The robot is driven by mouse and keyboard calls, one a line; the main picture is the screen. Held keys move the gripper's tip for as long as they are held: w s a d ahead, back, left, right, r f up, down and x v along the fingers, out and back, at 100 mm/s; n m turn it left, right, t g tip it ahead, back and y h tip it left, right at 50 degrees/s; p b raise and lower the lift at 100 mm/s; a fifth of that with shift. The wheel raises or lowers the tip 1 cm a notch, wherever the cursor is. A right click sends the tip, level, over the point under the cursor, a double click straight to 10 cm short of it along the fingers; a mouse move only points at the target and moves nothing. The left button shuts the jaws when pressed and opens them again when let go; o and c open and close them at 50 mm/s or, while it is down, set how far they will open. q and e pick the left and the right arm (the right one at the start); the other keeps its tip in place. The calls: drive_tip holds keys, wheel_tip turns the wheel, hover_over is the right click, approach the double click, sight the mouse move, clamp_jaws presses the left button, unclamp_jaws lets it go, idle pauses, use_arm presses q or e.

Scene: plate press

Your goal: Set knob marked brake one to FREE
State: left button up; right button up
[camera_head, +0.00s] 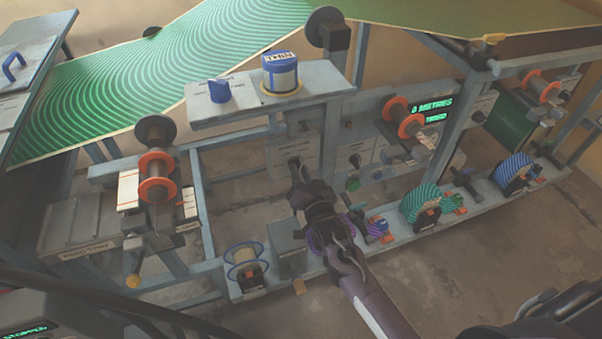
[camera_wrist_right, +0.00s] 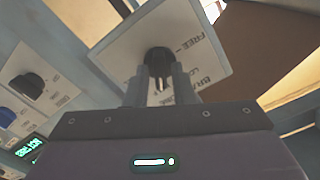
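In the right wrist view a dark knob (camera_wrist_right: 158,56) stands on a pale square plate (camera_wrist_right: 122,48). The plate's lettering is tilted; FREE and part of a word like BRAKE can be read. My right gripper (camera_wrist_right: 159,84) faces the plate, with its two fingers apart on either side of the knob. Whether they touch it I cannot tell. The way the knob points is unclear. In the head view my right gripper (camera_head: 296,164) reaches up to the frame beneath the grey shelf, and the knob cannot be made out there. My left gripper is not in view.
The grey shelf (camera_head: 340,80) holds a blue knob (camera_head: 219,91) and a blue-and-white dial (camera_head: 280,75). Orange-flanged rollers (camera_head: 157,178) stand left. A lower rail (camera_head: 400,235) carries striped wheels (camera_head: 424,203). Another dark knob (camera_wrist_right: 28,85) is left in the wrist view.

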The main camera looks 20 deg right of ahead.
clamp_jaws()
drive_tip(key=shift+n, duration=0.3)
drive_tip(key=n+p, duration=0.7)
drive_tip(key=n, duration=1.6)
drive_tip(key=shift+n, duration=0.3)
drive_tip(key=shift+o, duration=1.6)
unclamp_jaws()
